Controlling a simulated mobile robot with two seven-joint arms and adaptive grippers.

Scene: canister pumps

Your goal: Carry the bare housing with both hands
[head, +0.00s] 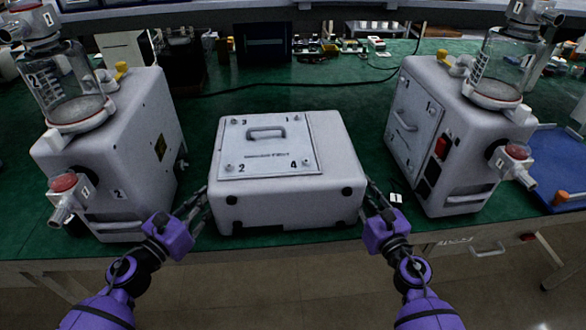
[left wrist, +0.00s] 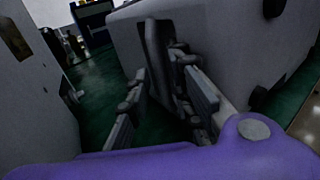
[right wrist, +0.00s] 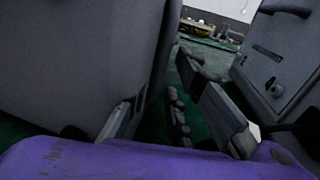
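The bare housing (head: 232,196) is a white box on the green table, in the middle of the head view. Its top carries a numbered plate (head: 267,146) with a handle. My left gripper (head: 200,207) is at the housing's left side. In the left wrist view its fingers (left wrist: 165,98) are apart, with a dark upright handle-like part (left wrist: 154,50) of the housing just beyond them. My right gripper (head: 375,198) is at the housing's right side. In the right wrist view its fingers (right wrist: 165,115) are apart beside the housing wall (right wrist: 80,60). Whether either touches the housing is unclear.
A canister pump (head: 140,125) stands close on the left and another (head: 470,135) on the right, each with a clear canister on top. A blue tray (head: 560,165) lies at far right. The table's front edge is just before the housing. Small items sit at the back.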

